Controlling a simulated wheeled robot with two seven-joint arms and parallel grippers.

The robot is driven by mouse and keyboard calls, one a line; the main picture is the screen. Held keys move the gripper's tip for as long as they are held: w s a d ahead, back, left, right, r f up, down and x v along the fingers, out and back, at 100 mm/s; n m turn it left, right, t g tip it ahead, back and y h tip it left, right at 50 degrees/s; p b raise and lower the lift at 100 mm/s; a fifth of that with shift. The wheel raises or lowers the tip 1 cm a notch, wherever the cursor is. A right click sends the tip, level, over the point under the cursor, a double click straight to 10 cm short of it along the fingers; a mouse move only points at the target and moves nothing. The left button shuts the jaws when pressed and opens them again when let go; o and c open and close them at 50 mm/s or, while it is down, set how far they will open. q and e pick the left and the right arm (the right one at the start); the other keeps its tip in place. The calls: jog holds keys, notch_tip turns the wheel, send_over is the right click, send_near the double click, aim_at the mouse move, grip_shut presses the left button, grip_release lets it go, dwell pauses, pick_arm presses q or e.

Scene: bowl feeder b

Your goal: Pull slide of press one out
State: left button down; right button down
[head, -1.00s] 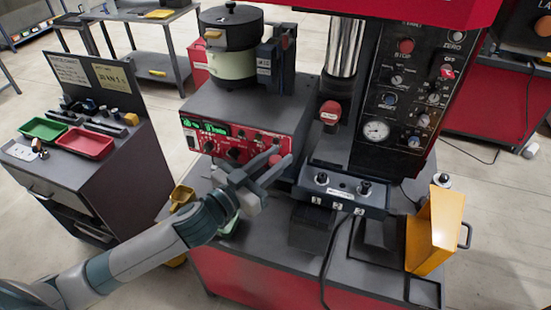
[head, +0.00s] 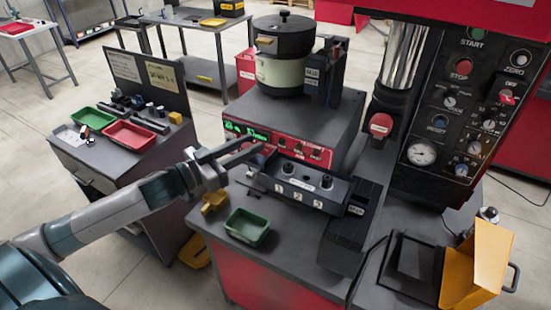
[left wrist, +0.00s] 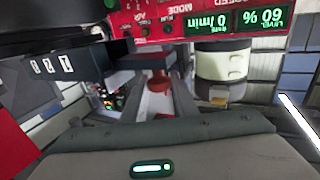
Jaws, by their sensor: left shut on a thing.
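The slide (head: 305,184) is a dark bar with two black knobs on top and the labels 1, 2, 3 on its front. It sticks out to the left of the press column (head: 402,62), in front of the feeder's control box. In the left wrist view the slide (left wrist: 60,70) shows at the left, upside down. My left gripper (head: 238,154) is at the slide's left end. In the left wrist view its fingers are either side of a red handle (left wrist: 160,82), and it is shut on this handle. My right gripper is not in view.
The feeder's control box (head: 285,130) with a black and pale green bowl (head: 283,72) stands behind the slide. A green tray (head: 247,225) sits on the bench in front. A yellow-orange bin (head: 475,265) is at the right. A side cabinet (head: 85,165) carries red and green trays.

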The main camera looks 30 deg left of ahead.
pick_arm(q)
jog(key=a, duration=1.1)
jog(key=shift+w, duration=0.25)
jog(key=shift+r, duration=0.15)
jog(key=c, duration=1.4)
grip_release()
jog(key=shift+a, duration=0.1)
jog(key=shift+c, duration=0.2)
jog(key=shift+a, duration=0.15)
jog(key=shift+s, duration=0.2)
jog(key=b+v, duration=0.1)
jog(key=v, duration=1.6)
jog(key=shift+a, duration=0.1)
